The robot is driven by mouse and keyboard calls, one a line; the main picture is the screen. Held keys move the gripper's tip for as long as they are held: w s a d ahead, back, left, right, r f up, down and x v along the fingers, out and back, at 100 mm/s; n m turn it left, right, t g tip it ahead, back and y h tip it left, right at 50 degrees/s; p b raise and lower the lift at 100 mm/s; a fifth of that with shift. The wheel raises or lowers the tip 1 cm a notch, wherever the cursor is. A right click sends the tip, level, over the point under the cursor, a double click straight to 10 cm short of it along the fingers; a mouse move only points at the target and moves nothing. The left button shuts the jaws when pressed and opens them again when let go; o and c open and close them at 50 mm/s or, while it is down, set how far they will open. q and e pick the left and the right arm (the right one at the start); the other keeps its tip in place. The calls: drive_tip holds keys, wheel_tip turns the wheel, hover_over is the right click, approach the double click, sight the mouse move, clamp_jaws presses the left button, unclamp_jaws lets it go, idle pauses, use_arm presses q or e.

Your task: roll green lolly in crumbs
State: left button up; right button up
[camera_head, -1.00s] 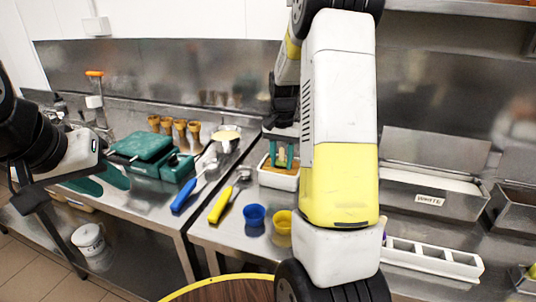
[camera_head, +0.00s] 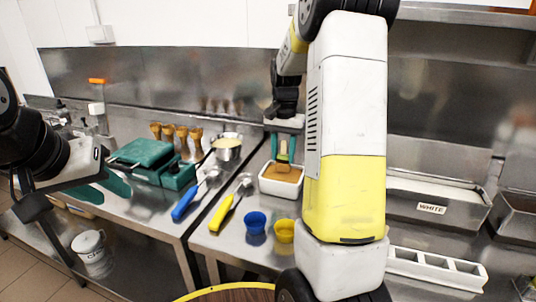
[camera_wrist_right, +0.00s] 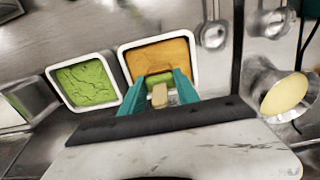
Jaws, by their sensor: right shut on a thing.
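My right gripper (camera_head: 284,156) is shut on the pale stick (camera_wrist_right: 160,95) of the green lolly. It is over the white tray of orange-brown crumbs (camera_head: 281,176), which also shows in the right wrist view (camera_wrist_right: 174,52). The green lolly (camera_wrist_right: 160,78) shows partly between the teal fingers, in front of the crumbs; its lower end is hard to make out. I cannot tell whether it touches the crumbs. My left gripper (camera_head: 104,188) is at the left, with its teal fingers apart and empty, away from the tray.
A tray with a cracked green surface (camera_wrist_right: 85,82) stands beside the crumb tray. Blue (camera_head: 255,223) and yellow (camera_head: 284,231) cups, blue-handled (camera_head: 184,201) and yellow-handled (camera_head: 221,213) tools, a green machine (camera_head: 145,155), cones (camera_head: 181,136) and a metal pot (camera_head: 228,148) stand around it.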

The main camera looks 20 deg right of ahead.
sight(284, 141)
drive_tip(key=shift+r, duration=0.3)
drive_tip(key=shift+r, duration=0.1)
drive_tip(key=shift+r, duration=2.4)
drive_tip(key=shift+s, duration=0.1)
